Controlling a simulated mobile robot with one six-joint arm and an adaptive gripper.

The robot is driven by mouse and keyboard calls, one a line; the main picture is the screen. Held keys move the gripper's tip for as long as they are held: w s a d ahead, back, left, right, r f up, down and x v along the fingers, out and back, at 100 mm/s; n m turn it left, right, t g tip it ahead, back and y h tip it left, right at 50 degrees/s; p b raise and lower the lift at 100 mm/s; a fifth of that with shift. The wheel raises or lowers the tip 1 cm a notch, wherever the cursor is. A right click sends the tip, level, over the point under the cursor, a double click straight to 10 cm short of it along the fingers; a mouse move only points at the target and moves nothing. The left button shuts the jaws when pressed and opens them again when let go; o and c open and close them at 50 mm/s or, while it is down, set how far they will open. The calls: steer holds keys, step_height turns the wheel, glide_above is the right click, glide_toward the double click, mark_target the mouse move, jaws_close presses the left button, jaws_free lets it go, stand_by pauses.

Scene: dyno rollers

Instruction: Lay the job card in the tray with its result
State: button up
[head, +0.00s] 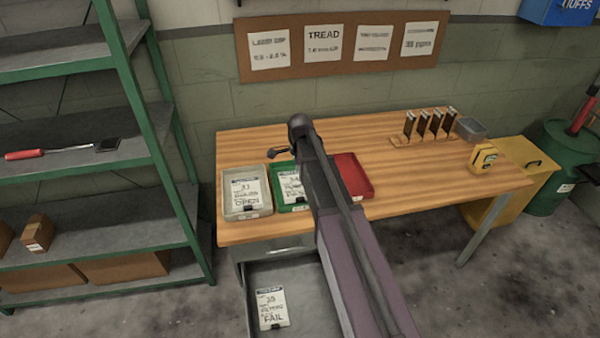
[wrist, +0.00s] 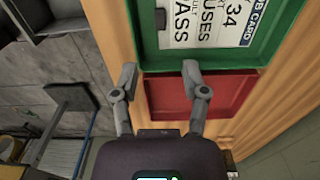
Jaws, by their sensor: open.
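A job card (head: 272,308) reading FAIL lies face up in the open drawer (head: 305,280) under the bench. On the bench, a grey tray (head: 229,208) holds a card marked OPEN (head: 245,190). Beside it a green tray (head: 280,172) holds a card that reads PASS (wrist: 192,22) in the wrist view. The red tray (head: 358,190) is right of it, partly hidden by my arm; its visible floor is bare. My gripper (head: 279,150) is open and empty above the trays. In the wrist view its fingers (wrist: 161,80) are spread over the red tray (wrist: 167,100).
A rack of dark upright pieces (head: 430,123), a small grey bin (head: 471,129) and a yellow device (head: 482,159) stand at the bench's right. A notice board (head: 345,44) hangs behind. Green shelving (head: 160,150) stands left. The bench between red tray and rack is clear.

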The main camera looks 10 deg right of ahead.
steer(key=shift+r, duration=0.1)
stand_by(0.7)
steer(key=s+n, duration=1.8)
steer(key=s, duration=0.3)
steer(key=shift+s, duration=0.25)
stand_by(0.7)
